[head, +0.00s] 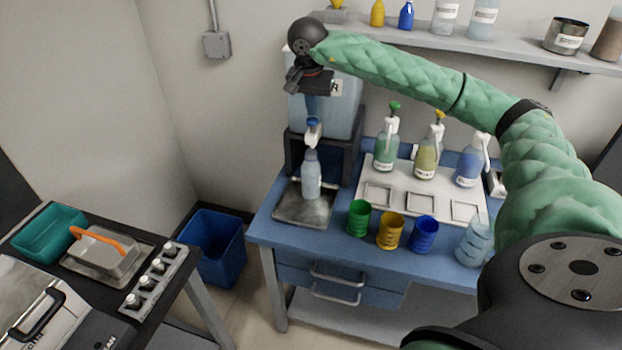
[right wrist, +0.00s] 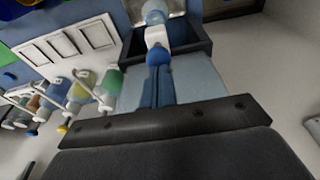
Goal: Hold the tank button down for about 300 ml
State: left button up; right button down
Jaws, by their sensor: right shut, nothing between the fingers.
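The water tank (head: 345,115) is a pale blue clear box on a dark stand at the back left of the blue bench. Its white tap (head: 313,136) has a blue button (head: 313,122) on top. A pale blue bottle (head: 312,178) stands upright below the tap on a metal drip tray (head: 301,212). My right gripper (head: 312,113) is shut and empty, pointing down just over the button. The right wrist view shows its blue fingers beside the button (right wrist: 157,55); I cannot tell whether they touch. The bottle's water level is not readable. My left gripper is out of view.
Three pump bottles (head: 425,158) stand on a white board right of the tank. Green (head: 359,218), yellow (head: 390,231) and blue (head: 422,234) cups line the bench front, with a clear jug (head: 474,243) further right. A shelf (head: 480,46) hangs behind my right arm.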

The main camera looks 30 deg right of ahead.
jog(key=shift+f+b, duration=0.45)
jog(key=shift+f, duration=0.25)
jog(key=shift+f+b, duration=0.35)
jog(key=shift+f, duration=0.1)
jog(key=shift+r, duration=0.2)
jog(key=shift+r+p, duration=1.3)
jog(key=shift+r, duration=2.1)
